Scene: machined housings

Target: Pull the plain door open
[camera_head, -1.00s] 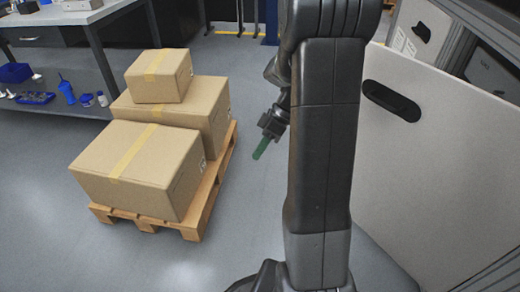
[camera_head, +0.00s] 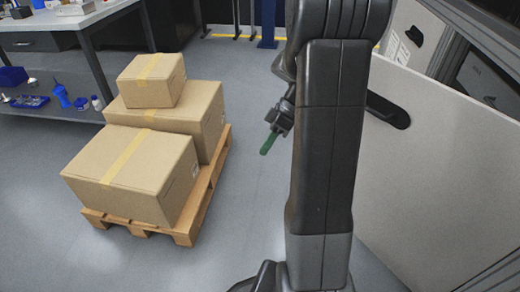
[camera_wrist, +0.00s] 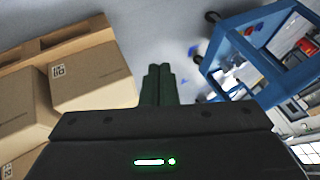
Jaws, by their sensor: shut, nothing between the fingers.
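The plain door (camera_head: 440,165) is a pale grey panel with no labels on the right of the head view. A dark oblong handle slot (camera_head: 390,110) sits near its upper left, partly behind my arm. My gripper (camera_head: 268,145) has green fingers and hangs over open floor to the left of the door, clear of it. It is shut and empty. In the wrist view the green fingers (camera_wrist: 158,85) are together, pointing away from the door, which is not in that view.
Cardboard boxes (camera_head: 135,175) are stacked on a wooden pallet (camera_head: 185,235) to the left. A workbench (camera_head: 75,22) stands behind them. Another panel with paper labels (camera_head: 402,50) is beyond the door. The wrist view shows a blue cart (camera_wrist: 228,45). Grey floor (camera_head: 240,190) lies between pallet and arm.

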